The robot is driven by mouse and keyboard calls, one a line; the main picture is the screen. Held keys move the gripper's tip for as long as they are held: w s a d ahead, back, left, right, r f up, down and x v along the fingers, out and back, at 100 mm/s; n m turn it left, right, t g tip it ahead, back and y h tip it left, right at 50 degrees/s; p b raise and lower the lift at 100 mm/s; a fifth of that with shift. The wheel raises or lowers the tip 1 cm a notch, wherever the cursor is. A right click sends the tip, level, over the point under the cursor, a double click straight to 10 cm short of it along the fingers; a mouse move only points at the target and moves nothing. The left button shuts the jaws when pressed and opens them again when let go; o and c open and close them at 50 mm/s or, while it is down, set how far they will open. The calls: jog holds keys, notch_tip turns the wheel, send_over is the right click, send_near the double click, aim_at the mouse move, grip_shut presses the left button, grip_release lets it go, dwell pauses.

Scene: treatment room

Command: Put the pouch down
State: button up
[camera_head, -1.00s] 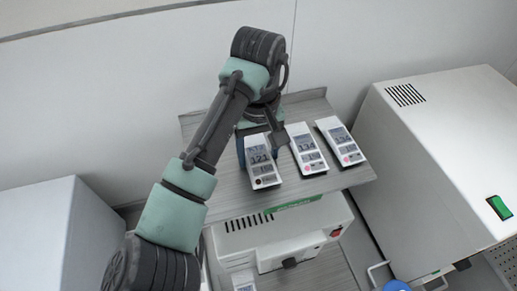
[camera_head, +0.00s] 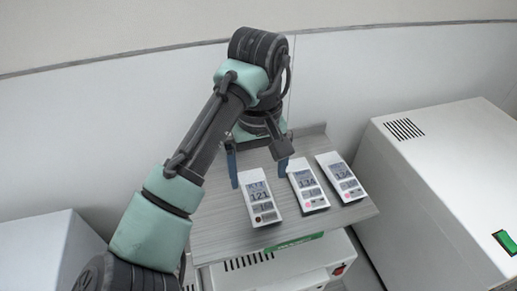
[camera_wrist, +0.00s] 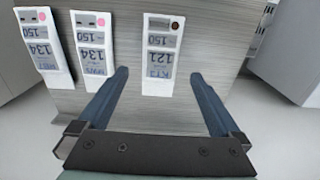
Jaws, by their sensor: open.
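A flat white pouch marked 121 (camera_head: 262,203) lies on the grey wood-grain shelf (camera_head: 222,222), leftmost of three in the head view. It also shows in the wrist view (camera_wrist: 161,62). My gripper (camera_head: 258,168) is open, with its two blue fingers apart at the pouch's far end. In the wrist view my fingertips (camera_wrist: 159,78) are on either side of the pouch's lower end with gaps between, and nothing is gripped. How high the fingertips are above the shelf is hard to tell.
Two similar pouches marked 134, the middle one (camera_head: 308,188) and the right one (camera_head: 341,177), lie close beside it. A white cabinet (camera_head: 440,175) stands to the right. A white box (camera_head: 45,255) is at lower left. A wall is behind the shelf.

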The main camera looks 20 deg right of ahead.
notch_tip(320, 180, up, 7)
jog(key=shift+f, duration=0.15)
jog(key=w+d+r+m+t+h, duration=0.1)
jog(key=d+r+m+t+h, duration=0.15)
jog(key=d, duration=0.35)
jog(key=w+d+r+m+t+h, duration=0.1)
jog(key=w+d+r+t+h, duration=0.15)
jog(key=d, duration=0.25)
notch_tip(320, 180, up, 29)
jog(key=n+t+h, duration=0.1)
jog(key=t+h, duration=0.1)
jog(key=t, duration=1.7)
send_over(261, 191)
jog(key=s+a, duration=0.4)
jog(key=s+a+r+n+t+y, duration=0.2)
jog(key=s+a+t+y, duration=0.1)
jog(key=s+a+y, duration=0.3)
jog(key=shift+a+y, duration=0.3)
jog(key=shift+a, duration=0.25)
